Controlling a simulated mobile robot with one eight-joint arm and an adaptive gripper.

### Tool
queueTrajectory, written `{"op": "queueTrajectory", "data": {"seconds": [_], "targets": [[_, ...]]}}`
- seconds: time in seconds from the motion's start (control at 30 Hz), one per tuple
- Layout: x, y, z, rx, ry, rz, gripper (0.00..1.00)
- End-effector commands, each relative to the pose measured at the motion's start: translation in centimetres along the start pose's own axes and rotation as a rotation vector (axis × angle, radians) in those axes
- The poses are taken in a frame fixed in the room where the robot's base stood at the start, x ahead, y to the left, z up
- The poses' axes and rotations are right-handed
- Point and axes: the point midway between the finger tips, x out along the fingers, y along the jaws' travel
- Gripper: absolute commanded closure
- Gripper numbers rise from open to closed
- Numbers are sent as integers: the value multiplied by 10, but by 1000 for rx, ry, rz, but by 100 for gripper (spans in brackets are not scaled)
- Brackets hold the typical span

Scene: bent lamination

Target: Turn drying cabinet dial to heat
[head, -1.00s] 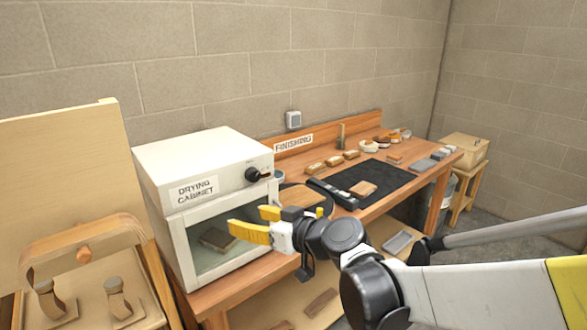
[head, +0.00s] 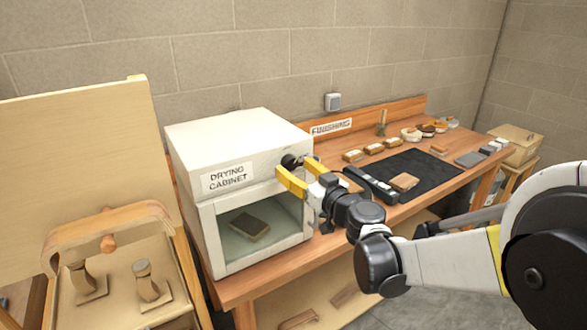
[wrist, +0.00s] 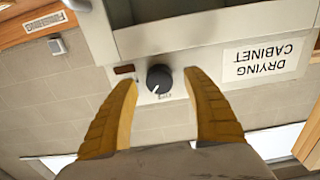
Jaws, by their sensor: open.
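The white drying cabinet (head: 240,140) stands on the left end of the bench, its labelled front facing me. Its black dial (head: 290,161) is on the upper front panel at the right. In the wrist view the dial (wrist: 159,79) is a round black knob with a light pointer mark, between my two fingers but beyond their tips. My gripper (head: 296,174) has yellow fingers and is open and empty in front of the panel. In the head view a finger partly covers the dial area. I cannot read the markings around the dial.
A dark-topped block (head: 250,226) sits behind the cabinet's window. A bench (head: 340,219) extends right with a black mat (head: 432,172) and several small blocks. A wooden stand with a bent strip (head: 108,236) is at the left. A small dark-red panel (wrist: 124,69) is beside the dial.

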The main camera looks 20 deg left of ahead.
Motion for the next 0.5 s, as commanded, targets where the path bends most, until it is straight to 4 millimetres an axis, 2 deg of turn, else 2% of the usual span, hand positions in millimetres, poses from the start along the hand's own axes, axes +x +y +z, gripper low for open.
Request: {"op": "queueTrajectory", "data": {"seconds": [0.17, 0.43, 0.47, 0.5], "targets": [[14, 0, 0, 0, 0, 1, 42], [15, 0, 0, 0, 0, 1, 42], [15, 0, 0, 0, 0, 1, 47], [15, 0, 0, 0, 0, 1, 59]]}}
